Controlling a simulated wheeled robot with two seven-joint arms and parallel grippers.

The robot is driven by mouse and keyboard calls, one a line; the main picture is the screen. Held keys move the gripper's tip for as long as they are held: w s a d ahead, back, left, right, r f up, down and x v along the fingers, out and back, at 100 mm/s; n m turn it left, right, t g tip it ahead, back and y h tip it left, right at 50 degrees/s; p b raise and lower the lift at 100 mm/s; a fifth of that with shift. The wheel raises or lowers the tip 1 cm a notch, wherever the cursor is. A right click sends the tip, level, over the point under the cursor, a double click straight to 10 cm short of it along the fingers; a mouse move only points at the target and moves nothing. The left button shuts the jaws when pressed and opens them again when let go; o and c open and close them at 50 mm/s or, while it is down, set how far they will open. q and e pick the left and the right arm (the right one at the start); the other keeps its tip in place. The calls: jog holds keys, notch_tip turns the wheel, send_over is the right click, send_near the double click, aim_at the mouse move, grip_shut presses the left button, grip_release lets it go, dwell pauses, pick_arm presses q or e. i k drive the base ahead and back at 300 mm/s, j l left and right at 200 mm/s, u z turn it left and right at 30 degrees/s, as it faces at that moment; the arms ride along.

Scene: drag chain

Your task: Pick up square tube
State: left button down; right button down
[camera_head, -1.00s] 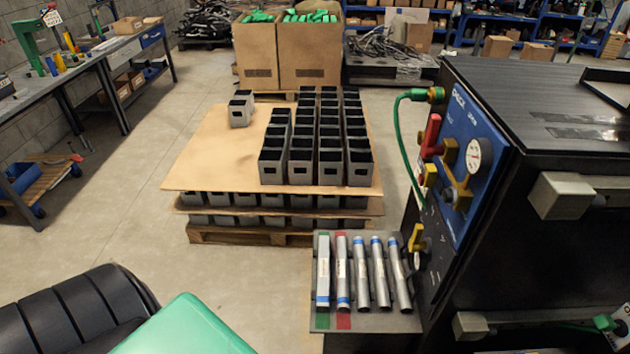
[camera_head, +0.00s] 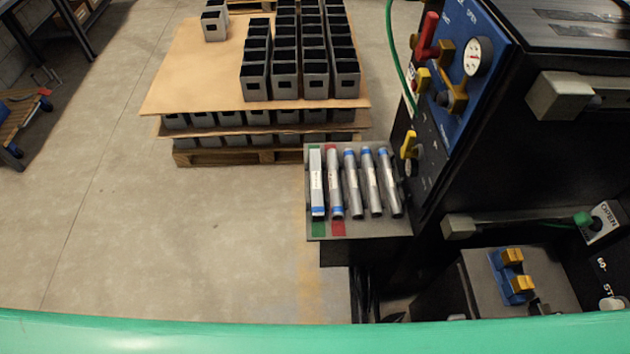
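Several silver tubes lie side by side on a small grey shelf (camera_head: 358,229) right of the middle in the head view. The leftmost one is a flat-sided, square-looking tube (camera_head: 317,182) with a blue band near its lower end and a white label, lying over a green strip. Beside it a round tube (camera_head: 334,184) lies over a red strip. More round tubes (camera_head: 370,182) with blue bands lie to the right. Neither of my grippers is in view, so nothing shows near the tubes.
A black machine with a blue gauge panel (camera_head: 462,60) stands close to the shelf's right side. A pallet stack with a brown board (camera_head: 190,80) and grey bins (camera_head: 255,82) is behind. A blue and yellow fixture (camera_head: 513,277) sits lower right.

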aim_at(316, 188)
jog(key=z, duration=3.3)
jog(key=u, duration=3.3)
jog(key=j+z, duration=0.1)
jog(key=z, duration=0.6)
jog(key=i+j+z, duration=0.2)
jog(key=j+z, duration=0.15)
jog(key=j, duration=0.45)
jog(key=i+j+z, duration=0.1)
jog(key=j+z, duration=0.25)
jog(key=j, duration=0.5)
jog(key=j+z, duration=0.35)
jog(key=j, duration=0.5)
